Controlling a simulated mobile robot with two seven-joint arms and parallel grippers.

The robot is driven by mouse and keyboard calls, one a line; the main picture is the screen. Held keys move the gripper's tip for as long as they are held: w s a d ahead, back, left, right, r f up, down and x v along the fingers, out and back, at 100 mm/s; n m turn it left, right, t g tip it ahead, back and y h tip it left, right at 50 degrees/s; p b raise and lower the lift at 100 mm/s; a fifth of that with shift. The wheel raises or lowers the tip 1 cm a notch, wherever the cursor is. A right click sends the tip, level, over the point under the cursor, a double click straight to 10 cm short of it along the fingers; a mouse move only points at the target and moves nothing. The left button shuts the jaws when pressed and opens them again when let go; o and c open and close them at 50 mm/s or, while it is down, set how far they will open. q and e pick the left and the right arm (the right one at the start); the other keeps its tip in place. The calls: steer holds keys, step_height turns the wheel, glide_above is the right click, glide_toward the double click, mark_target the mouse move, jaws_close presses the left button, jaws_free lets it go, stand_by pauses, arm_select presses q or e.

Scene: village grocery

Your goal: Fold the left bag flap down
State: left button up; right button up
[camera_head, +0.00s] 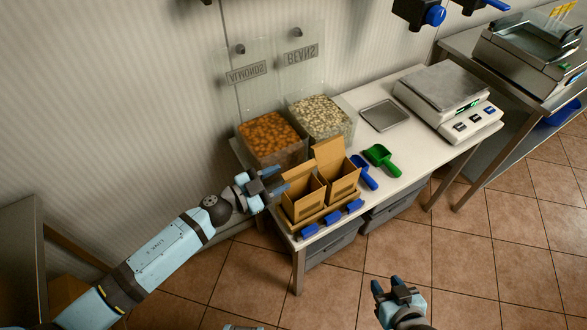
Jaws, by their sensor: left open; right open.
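Two brown paper bags stand side by side in a wooden holder (322,218) near the front left corner of the white table. The left bag (301,208) is open at the top; its flap is hard to make out near my gripper. The right bag (345,188) has a tall flap (328,154) standing up at its back. My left gripper (274,181) is open at the left bag's back left side, with its blue fingertips close to the rim. I cannot tell whether they touch it. My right gripper (389,286) is open and empty, low in front of the table.
Clear bins of almonds (270,133) and beans (321,115) stand behind the bags. A blue scoop (366,173) and green scoop (382,159) lie to the right. A metal tray (385,115) and scale (447,88) are farther right.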

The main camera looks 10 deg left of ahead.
mark_target(294, 171)
arm_select(q)
steer(key=x, duration=0.5)
steer(key=shift+a, duration=0.1)
jaws_close()
